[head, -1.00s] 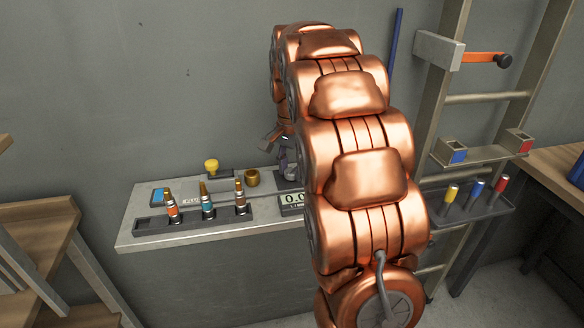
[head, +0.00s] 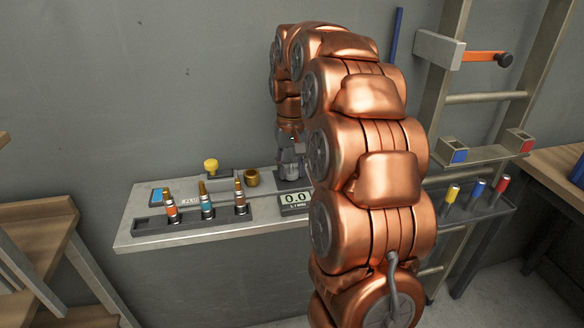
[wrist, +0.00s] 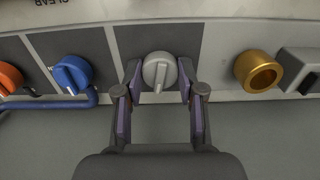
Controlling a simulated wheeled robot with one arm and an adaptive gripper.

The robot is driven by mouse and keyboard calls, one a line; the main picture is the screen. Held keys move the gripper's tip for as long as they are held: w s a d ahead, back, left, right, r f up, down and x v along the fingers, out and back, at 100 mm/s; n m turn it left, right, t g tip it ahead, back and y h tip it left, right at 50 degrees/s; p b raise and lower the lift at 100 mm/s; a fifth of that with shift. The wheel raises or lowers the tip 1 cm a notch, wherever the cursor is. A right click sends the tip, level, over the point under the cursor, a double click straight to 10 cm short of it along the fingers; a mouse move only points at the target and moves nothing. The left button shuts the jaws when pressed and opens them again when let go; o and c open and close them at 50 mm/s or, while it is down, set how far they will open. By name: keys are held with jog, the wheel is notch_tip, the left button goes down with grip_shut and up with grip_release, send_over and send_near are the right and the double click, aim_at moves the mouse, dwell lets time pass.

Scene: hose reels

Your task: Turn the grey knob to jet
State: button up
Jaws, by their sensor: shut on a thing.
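The grey knob (wrist: 158,76) is round with a raised ridge, on a dark square plate in the wrist view. Its ridge points toward the bottom of that view. My gripper (wrist: 160,92) is shut on the knob, one finger at its left side and one at its right. In the head view my gripper (head: 291,158) points down at the right part of the grey shelf (head: 150,240), partly hidden by my arm. No jet label is readable; the markings around the knob are hidden or too small.
A blue knob (wrist: 72,74) and an orange knob (wrist: 9,78) are left of the grey knob. A brass fitting (wrist: 258,72) is to its right. A display (head: 295,198) reads 0.0. Several nozzles stand in a black rack (head: 187,219). A ladder (head: 443,110) stands right of my arm.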

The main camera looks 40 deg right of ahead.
aim_at(292, 169)
jog(key=shift+n, duration=1.1)
jog(key=o, duration=1.1)
jog(key=shift+o, duration=0.2)
notch_tip(292, 169, up, 12)
dwell(0.6)
